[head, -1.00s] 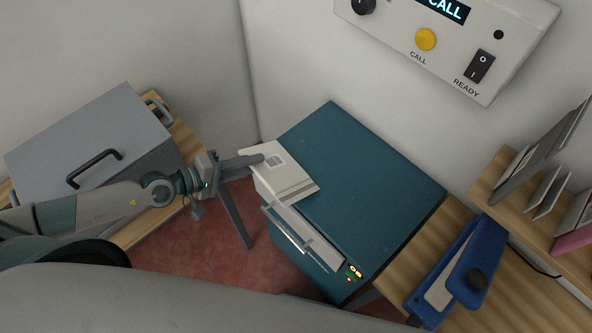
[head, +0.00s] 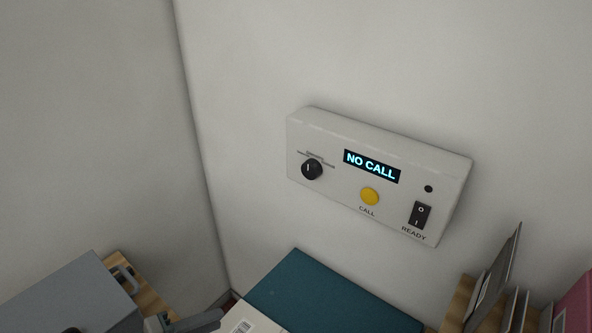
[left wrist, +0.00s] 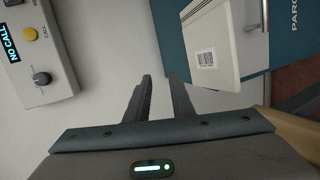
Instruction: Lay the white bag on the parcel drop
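The white bag (head: 246,318), with a barcode label, shows at the bottom edge of the head view, at the left edge of the teal parcel drop (head: 318,293). In the left wrist view the bag (left wrist: 205,42) lies against the teal drop (left wrist: 288,35), which bears part of the lettering "PARC". My left gripper (left wrist: 160,90) is open, its two fingers apart with nothing between them; the bag is beyond and to the right of the fingertips. In the head view the gripper (head: 190,322) is cut off by the bottom edge. My right gripper is out of view.
A wall panel (head: 375,175) reads "NO CALL", with a black knob, a yellow button and a rocker switch. A grey box (head: 70,297) stands at the lower left. Upright grey plates (head: 495,280) and a pink item (head: 575,305) stand at the lower right.

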